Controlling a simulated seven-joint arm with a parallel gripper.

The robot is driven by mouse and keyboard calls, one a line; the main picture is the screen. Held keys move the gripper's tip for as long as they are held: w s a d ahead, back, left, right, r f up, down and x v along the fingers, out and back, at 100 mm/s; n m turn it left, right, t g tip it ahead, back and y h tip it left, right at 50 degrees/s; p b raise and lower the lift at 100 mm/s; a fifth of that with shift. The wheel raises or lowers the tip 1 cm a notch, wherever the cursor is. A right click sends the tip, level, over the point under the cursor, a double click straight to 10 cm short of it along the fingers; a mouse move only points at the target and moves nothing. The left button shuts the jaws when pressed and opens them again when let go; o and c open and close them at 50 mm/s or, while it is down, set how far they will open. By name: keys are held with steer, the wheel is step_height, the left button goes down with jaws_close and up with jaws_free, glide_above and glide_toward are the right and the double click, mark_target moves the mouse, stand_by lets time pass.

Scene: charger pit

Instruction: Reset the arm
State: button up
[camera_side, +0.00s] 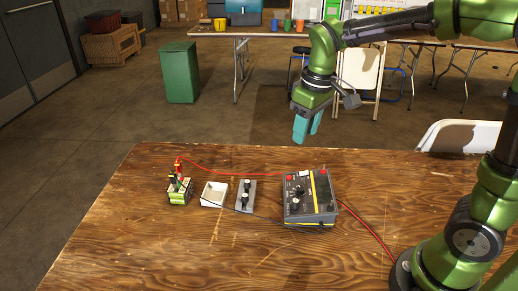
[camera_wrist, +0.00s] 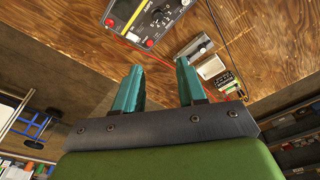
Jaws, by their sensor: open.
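My gripper (camera_side: 307,127) is raised above the far edge of the wooden table (camera_side: 130,235), pointing down. Its teal fingers are apart and empty. In the wrist view the two fingers of my gripper (camera_wrist: 160,75) show with bare space between them. A grey charger unit (camera_side: 309,198) with a dial sits on the table below and to the right of the gripper. It also shows at the top of the wrist view (camera_wrist: 142,18). A small battery pack (camera_side: 179,190) with clamps on it stands at the left, with a red cable running from it toward the charger.
Red and black cables lie across the table. The table's front left is clear. A white chair (camera_side: 460,136) stands at the right edge.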

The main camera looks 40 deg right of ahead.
steer(key=s+a+r+m+t+y, duration=0.1)
steer(key=s+r+m+t, duration=0.2)
steer(key=s, duration=1)
steer(key=shift+a+m+t+y, duration=0.25)
steer(key=shift+m+t+y, duration=0.15)
steer(key=shift+m+t, duration=0.9)
